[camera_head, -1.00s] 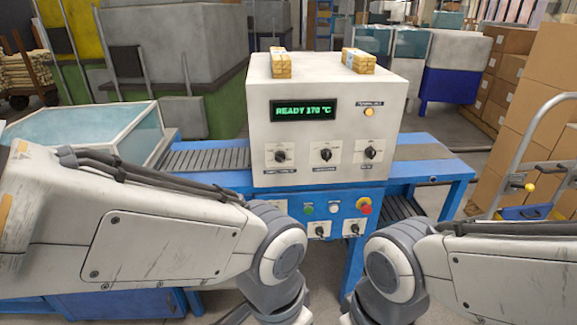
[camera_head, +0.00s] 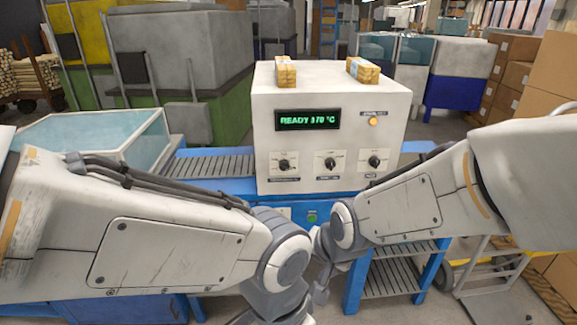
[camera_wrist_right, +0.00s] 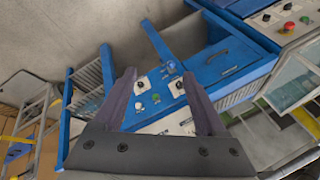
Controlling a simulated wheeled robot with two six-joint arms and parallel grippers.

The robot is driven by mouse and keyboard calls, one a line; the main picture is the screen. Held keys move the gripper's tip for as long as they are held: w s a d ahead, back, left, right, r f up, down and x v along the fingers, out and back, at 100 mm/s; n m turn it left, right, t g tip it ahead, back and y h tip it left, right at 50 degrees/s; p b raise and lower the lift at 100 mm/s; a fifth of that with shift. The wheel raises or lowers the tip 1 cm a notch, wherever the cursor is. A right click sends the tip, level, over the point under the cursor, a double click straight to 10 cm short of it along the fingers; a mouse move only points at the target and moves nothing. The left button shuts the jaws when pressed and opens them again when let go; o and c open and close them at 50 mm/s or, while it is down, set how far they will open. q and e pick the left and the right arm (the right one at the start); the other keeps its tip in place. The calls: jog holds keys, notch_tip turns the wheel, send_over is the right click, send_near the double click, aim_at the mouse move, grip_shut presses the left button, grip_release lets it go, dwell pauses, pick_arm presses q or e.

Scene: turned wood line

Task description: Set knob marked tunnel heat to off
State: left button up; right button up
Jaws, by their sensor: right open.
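A white control box (camera_head: 330,105) with a green "READY 170 °C" display (camera_head: 308,119) carries a left knob (camera_head: 285,164), a middle knob (camera_head: 331,164) and a right knob (camera_head: 374,162). Their labels are too small to read, so I cannot tell which is tunnel heat. The right wrist view shows black knobs on white plates on a blue panel, one left (camera_wrist_right: 142,84) and one right (camera_wrist_right: 178,86). My right gripper (camera_wrist_right: 160,76) is open and empty, its fingers framing this panel. My left gripper is out of view.
Two small wood bundles sit on the box top, left (camera_head: 285,73) and right (camera_head: 363,70). A conveyor (camera_head: 215,164) runs beside the box. A glass-topped case (camera_head: 90,140) stands left. Cardboard boxes (camera_head: 550,75) and a hand truck (camera_head: 495,275) stand right.

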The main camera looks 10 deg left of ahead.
jog(key=w+a+m+t+y, duration=0.1)
jog(key=w+a+m+t, duration=0.2)
jog(key=w+m, duration=0.35)
jog(key=w+a+m+t+y, duration=0.15)
jog(key=w+a+m, duration=0.25)
jog(key=w, duration=0.5)
jog(key=m+t+h+p, duration=0.1)
jog(key=m+t+p, duration=0.1)
jog(key=m+t, duration=1)
send_near(285, 168)
jog(key=shift+w+a+r+m+g+p, duration=0.35)
jog(key=shift+w+r+m+g, duration=0.2)
jog(key=shift+w, duration=0.9)
jog(key=shift+w+a+r+m+g+p, duration=0.35)
jog(key=shift+w+m+g, duration=0.25)
jog(key=shift+w, duration=0.8)
jog(key=shift+w+a+r+m+g+p, duration=0.35)
jog(key=shift+w+r+m+g, duration=0.25)
jog(key=shift+w, duration=0.85)
